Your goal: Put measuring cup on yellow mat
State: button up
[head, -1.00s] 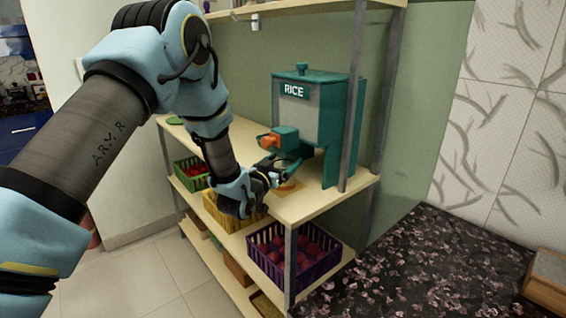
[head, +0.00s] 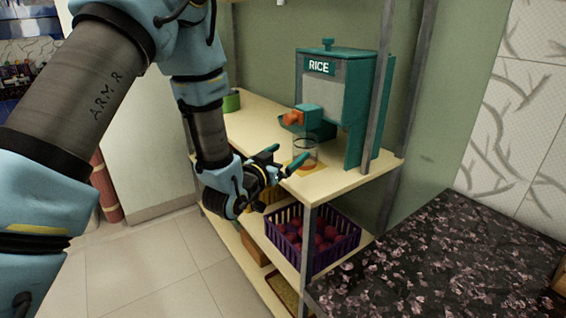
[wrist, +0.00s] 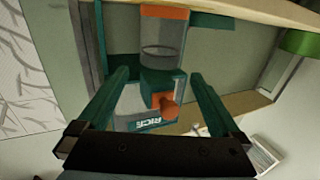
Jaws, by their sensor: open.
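The cup appears apart from the fingers.
The teal rice dispenser (head: 341,95) with an orange spout knob (head: 293,118) stands behind the cup. A green round object (head: 231,101) is at the shelf's far left. A purple crate (head: 312,240) of dark red produce is below. A shelf post (head: 380,90) rises on the right.

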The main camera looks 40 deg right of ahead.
jog(key=w+a+f+n+t+y, duration=0.1)
jog(key=w+a+n+y, duration=0.2)
jog(key=w+a+y, duration=0.7)
jog(key=w+a+f+n+t+y, duration=0.1)
jog(key=w+a+n, duration=0.3)
jog(key=a, duration=1.3)
jog(key=s+a+n+g+y, duration=0.3)
jog(key=s+a, duration=0.3)
jog(key=a, duration=0.5)
jog(key=s+a+n+g+y, duration=0.2)
jog(key=s+a, duration=0.5)
jog(key=a, duration=0.4)
jog(key=shift+a+r+n+g+y, duration=0.3)
jog(key=shift+r+n+g+y, duration=0.1)
jog(key=shift+r+n+g, duration=0.15)
